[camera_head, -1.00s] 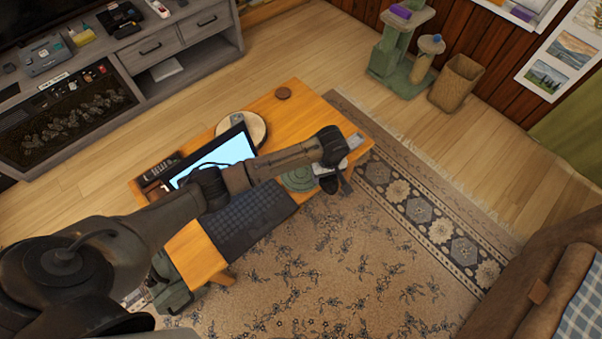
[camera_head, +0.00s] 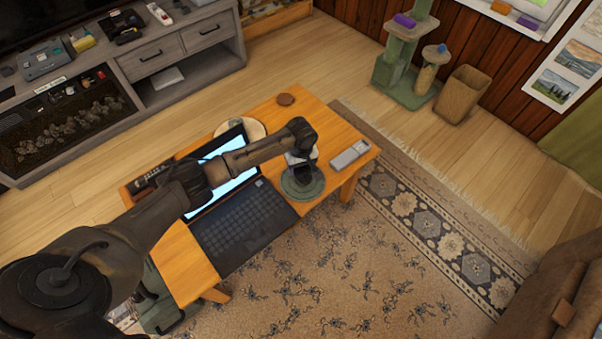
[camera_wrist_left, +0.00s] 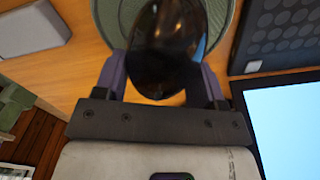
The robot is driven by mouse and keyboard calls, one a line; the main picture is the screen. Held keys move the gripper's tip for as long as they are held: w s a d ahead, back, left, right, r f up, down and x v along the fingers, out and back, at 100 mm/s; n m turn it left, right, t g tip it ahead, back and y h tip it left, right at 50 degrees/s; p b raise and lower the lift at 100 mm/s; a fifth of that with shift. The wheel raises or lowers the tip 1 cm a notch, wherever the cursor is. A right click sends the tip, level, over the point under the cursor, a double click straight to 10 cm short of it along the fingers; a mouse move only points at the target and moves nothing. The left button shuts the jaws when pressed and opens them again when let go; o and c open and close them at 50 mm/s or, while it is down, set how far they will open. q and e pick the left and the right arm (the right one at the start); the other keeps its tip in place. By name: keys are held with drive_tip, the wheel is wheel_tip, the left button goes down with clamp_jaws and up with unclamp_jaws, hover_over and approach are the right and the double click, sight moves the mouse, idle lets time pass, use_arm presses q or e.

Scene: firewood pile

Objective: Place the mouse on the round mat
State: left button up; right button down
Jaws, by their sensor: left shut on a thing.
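The round mat (camera_head: 316,188) is grey-green and lies on the wooden table, to the right of the laptop. It also shows behind the mouse in the left wrist view (camera_wrist_left: 112,16). The mouse is black and glossy, and sits between my left gripper's fingers in the left wrist view (camera_wrist_left: 168,42). In the head view my left gripper (camera_head: 302,170) is over the mat, shut on the mouse, which is partly hidden by the hand. I cannot tell whether the mouse touches the mat. My right gripper is not in view.
The open laptop (camera_head: 243,215) stands left of the mat, close to my left gripper. A grey box-like device (camera_head: 349,155) lies to the right. A round wooden board (camera_head: 257,129) and a small brown disc (camera_head: 285,99) lie farther back on the table (camera_head: 318,117).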

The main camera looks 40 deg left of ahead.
sight(301, 172)
use_arm(q)
drive_tip(key=shift+f+b, duration=1.5)
drive_tip(key=shift+f, duration=0.5)
drive_tip(key=o, duration=0.9)
drive_tip(key=shift+f, duration=0.15)
drive_tip(key=shift+o, duration=0.2)
